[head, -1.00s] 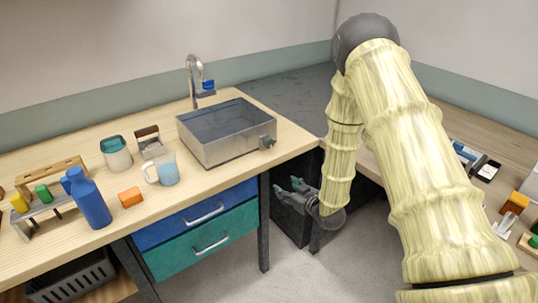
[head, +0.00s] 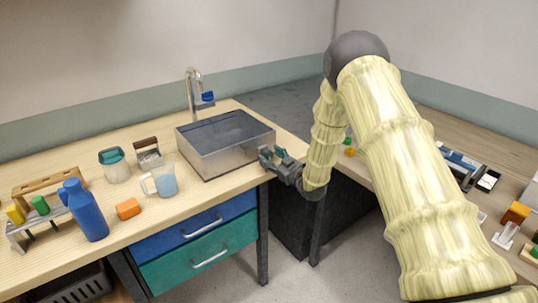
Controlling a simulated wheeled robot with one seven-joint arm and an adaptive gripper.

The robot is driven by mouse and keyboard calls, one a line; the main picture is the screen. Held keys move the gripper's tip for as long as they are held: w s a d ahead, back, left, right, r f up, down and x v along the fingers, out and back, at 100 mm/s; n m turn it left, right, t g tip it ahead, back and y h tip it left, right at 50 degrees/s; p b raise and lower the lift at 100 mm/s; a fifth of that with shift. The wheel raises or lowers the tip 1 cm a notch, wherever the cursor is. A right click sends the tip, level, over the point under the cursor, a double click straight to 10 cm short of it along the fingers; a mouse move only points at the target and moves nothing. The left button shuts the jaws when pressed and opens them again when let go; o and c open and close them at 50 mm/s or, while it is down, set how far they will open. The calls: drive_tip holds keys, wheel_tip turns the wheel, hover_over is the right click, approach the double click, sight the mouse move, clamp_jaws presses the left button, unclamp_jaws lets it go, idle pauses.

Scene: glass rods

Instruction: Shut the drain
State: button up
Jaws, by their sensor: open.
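The metal sink basin (head: 232,160) stands on the wooden bench, dark inside. The drain knob on its right wall, seen in the earlier head view, is now hidden behind my gripper. My gripper (head: 271,154) is open, at the right front corner of the basin, with its fingers pointing up and left towards that wall. I cannot tell whether a finger touches the knob or the basin.
The faucet (head: 194,93) with its blue handle stands behind the basin. A light blue mug (head: 163,180), a teal-lidded jar (head: 115,166), an orange block (head: 128,209) and a blue bottle (head: 86,212) stand left of it. Blue and teal drawers (head: 207,248) are below the bench top.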

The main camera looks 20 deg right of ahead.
drive_tip(key=shift+w+a, duration=0.25)
drive_tip(key=shift+w, duration=0.45)
drive_tip(key=c, duration=1)
drive_tip(key=shift+c, duration=0.2)
